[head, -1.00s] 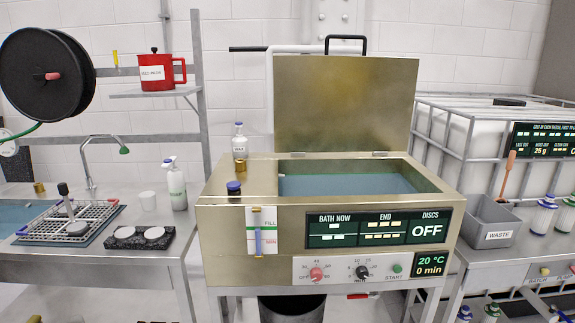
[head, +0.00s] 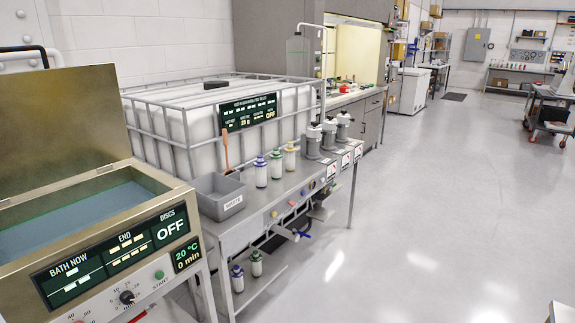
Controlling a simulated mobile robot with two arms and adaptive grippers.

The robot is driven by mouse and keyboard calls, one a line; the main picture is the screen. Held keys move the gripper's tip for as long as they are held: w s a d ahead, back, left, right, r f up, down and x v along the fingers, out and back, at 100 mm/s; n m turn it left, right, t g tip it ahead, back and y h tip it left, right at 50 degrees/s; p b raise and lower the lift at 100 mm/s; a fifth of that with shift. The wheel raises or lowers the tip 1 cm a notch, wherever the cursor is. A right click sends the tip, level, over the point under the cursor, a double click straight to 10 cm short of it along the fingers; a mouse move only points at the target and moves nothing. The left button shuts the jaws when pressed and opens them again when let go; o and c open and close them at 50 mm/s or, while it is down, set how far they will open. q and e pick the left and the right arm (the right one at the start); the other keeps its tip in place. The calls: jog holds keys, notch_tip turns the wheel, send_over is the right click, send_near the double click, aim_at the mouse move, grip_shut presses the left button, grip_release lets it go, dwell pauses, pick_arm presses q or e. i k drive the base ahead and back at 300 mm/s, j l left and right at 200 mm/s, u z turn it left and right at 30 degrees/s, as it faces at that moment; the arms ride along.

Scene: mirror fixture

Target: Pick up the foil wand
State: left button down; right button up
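I cannot pick out anything that is clearly the foil wand. An upright tool with an orange handle (head: 225,147) stands at the grey waste bin (head: 214,196), on the steel bench right of the bath; its lower end is hard to make out, and I cannot tell whether it is the wand. Neither of my grippers is in view.
The open bath (head: 75,215) stands at the left with its lid up. The steel bench (head: 262,212) carries several bottles and grey dispensers. A caged white tank (head: 170,125) stands behind it. The floor (head: 430,210) to the right is wide and clear.

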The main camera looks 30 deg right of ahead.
aim_at(225, 134)
jog(key=z, duration=0.55)
jog(key=u, duration=0.35)
jog(key=i+l+u, duration=0.75)
jog(key=l, duration=0.2)
jog(key=k, duration=0.1)
